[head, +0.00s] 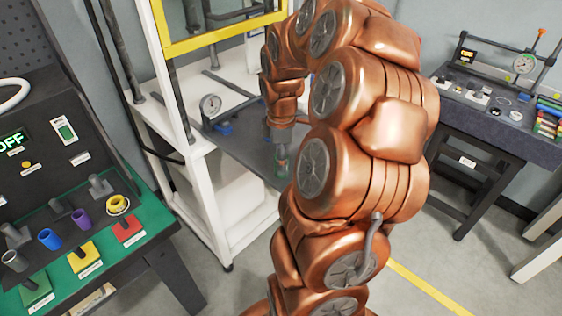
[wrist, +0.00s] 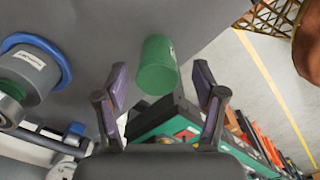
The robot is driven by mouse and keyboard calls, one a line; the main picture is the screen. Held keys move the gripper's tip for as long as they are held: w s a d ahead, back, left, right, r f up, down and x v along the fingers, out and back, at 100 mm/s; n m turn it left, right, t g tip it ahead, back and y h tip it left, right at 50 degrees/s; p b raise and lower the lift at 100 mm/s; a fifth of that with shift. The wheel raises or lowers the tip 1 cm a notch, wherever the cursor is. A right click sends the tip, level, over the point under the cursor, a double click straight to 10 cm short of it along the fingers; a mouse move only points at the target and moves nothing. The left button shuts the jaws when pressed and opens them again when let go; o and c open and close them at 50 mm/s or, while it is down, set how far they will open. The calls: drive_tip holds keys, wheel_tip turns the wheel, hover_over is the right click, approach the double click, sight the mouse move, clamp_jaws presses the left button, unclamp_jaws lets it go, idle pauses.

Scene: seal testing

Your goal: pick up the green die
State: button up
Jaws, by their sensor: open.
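The green die (wrist: 157,68) is a small green cylinder with a pale mark on its side. In the wrist view it stands out from a grey surface, between and just beyond the fingertips of my gripper (wrist: 161,80). The two fingers are spread, one on each side of it, with a visible gap on both sides. In the head view my gripper (head: 280,148) is over the grey shelf of the white frame, and a bit of green shows at its tip. My copper arm hides much of that area.
A grey part with a blue ring (wrist: 37,62) sits left of the die in the wrist view. At left is a green-topped bench (head: 150,225) with colored parts; at right, a dark bench (head: 500,120).

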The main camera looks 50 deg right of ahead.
drive_tip(key=shift+d+f+p, duration=0.15)
drive_tip(key=shift+f+p, duration=0.55)
drive_tip(key=shift+f, duration=1.2)
drive_tip(key=shift+c, duration=0.2)
clamp_jaws()
